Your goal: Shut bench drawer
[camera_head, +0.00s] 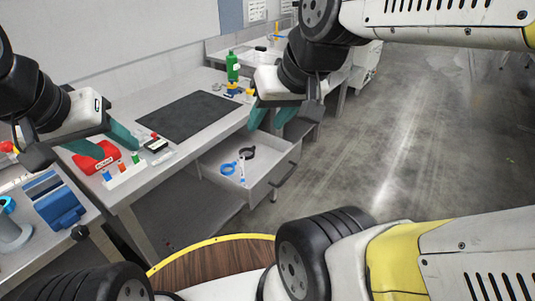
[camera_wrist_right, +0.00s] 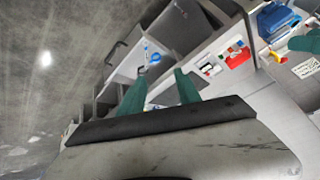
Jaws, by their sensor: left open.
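The bench drawer (camera_head: 262,188) is pulled out from under the bench, with a dark bar handle (camera_head: 284,175) on its front. A blue ring tool (camera_head: 228,169), a black ring tool (camera_head: 247,153) and a thin white-and-blue item lie inside. The drawer also shows in the right wrist view (camera_wrist_right: 128,68). My right gripper (camera_head: 272,116) is above the back part of the drawer near the bench edge, its green fingers apart with nothing between them. My left gripper (camera_head: 118,146) is open over the left part of the bench, near a red pouch (camera_head: 88,160).
A black mat (camera_head: 185,115) lies on the bench (camera_head: 135,188). A green bottle (camera_head: 232,66) stands at its back. A white rack with small coloured items (camera_head: 125,174) and a blue vise (camera_head: 58,203) are at left. The floor (camera_head: 400,140) at right is clear.

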